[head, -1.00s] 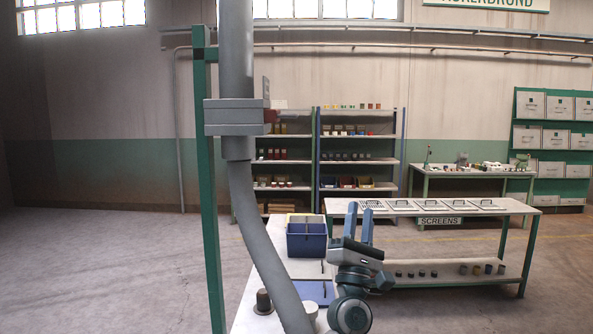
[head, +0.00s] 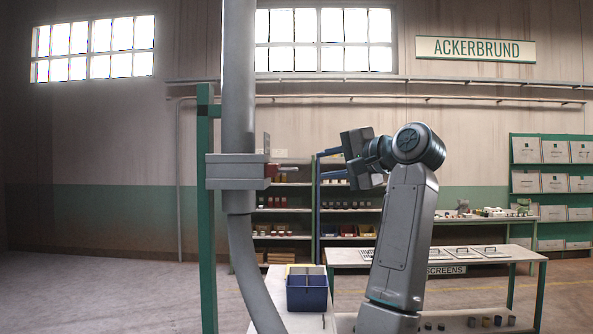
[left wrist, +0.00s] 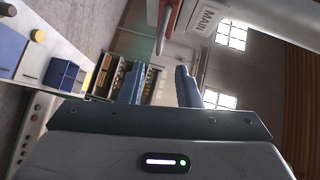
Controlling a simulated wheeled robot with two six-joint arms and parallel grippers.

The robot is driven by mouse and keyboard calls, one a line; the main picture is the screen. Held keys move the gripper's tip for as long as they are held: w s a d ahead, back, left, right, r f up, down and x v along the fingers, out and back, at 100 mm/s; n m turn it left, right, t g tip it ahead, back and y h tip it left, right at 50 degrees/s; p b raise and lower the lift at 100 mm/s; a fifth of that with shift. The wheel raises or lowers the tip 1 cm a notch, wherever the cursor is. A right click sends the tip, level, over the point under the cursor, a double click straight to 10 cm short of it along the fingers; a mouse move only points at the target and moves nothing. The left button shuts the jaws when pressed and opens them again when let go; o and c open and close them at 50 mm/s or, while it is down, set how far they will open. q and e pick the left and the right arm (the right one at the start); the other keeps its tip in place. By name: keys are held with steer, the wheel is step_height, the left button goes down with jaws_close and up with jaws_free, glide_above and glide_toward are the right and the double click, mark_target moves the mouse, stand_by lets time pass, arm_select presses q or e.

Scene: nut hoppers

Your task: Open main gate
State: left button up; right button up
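The main gate (head: 232,171) is a grey block around the tall grey pipe (head: 238,80). A small red part with a short grey handle (head: 287,164) sticks out from its right side. My left gripper (head: 320,165) is raised at about gate height, to the right of the handle, fingers pointing left. Its two blue fingers (left wrist: 160,68) are apart and empty, with a gap to the handle. My right gripper is out of view.
A green post (head: 208,230) stands left of the pipe. A blue bin (head: 306,292) sits on the table below. Shelves (head: 350,215) with small goods and a screens bench (head: 500,256) stand behind. Floor at left is clear.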

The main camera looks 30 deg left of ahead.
mark_target(296, 170)
arm_select(q)
steer(key=p+x, duration=0.3)
steer(key=x, duration=0.7)
steer(key=shift+w+a+f+p, duration=0.1)
steer(key=shift+a+f+p, duration=0.05)
steer(key=shift+a+p, duration=0.2)
jaws_close()
